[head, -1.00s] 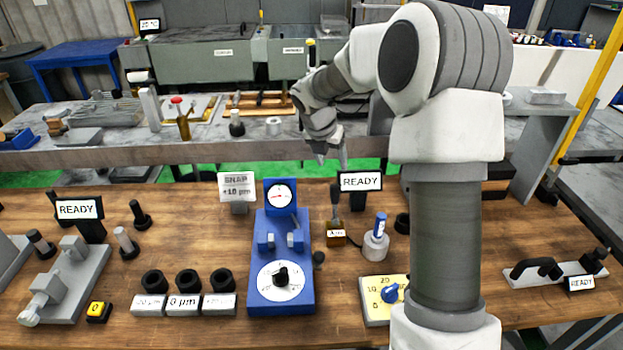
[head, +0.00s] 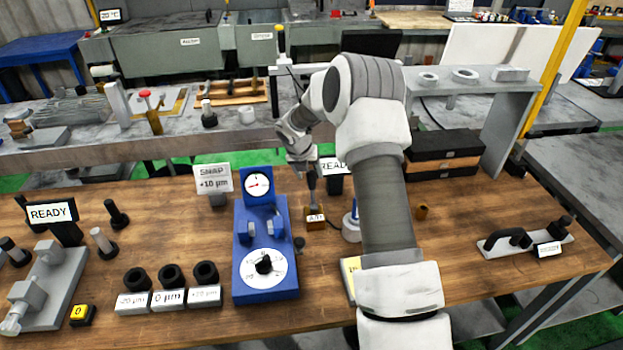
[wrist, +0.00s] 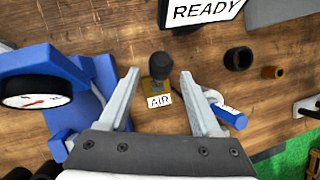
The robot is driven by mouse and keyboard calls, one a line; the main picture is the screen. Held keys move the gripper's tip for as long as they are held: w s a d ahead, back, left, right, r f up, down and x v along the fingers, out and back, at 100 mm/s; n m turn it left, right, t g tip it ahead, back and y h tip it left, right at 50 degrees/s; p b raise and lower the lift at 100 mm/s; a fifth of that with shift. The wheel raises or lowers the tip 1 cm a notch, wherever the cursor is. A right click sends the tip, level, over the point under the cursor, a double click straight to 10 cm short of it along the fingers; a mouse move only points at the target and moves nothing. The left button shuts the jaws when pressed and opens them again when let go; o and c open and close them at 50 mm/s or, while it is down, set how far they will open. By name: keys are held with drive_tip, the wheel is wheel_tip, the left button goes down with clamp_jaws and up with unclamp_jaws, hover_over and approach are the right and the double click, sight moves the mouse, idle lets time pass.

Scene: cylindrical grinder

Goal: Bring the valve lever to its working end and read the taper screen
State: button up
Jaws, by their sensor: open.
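The air valve has a brass block labelled AIR (head: 316,217) and a dark lever (head: 312,187) standing up from it, right of the blue gauge stand. In the wrist view the lever's dark round knob (wrist: 160,63) shows between my finger tips, above the AIR label (wrist: 158,99). My gripper (wrist: 158,72) is open, with nothing held; I cannot tell whether its fingers touch the lever. In the head view it hangs just above the lever. A screen reading READY (head: 333,166) stands behind the valve, partly covered by my arm. I cannot tell which screen is the taper one.
The blue gauge stand (head: 246,278) with its dial is left of the valve. A blue-handled piece in a pale round base (wrist: 230,116) is close on the right. Another READY screen (head: 51,212) stands far left. The right bench has bare room.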

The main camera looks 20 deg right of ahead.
sight(310, 176)
drive_tip(key=shift+x, duration=2.1)
clamp_jaws()
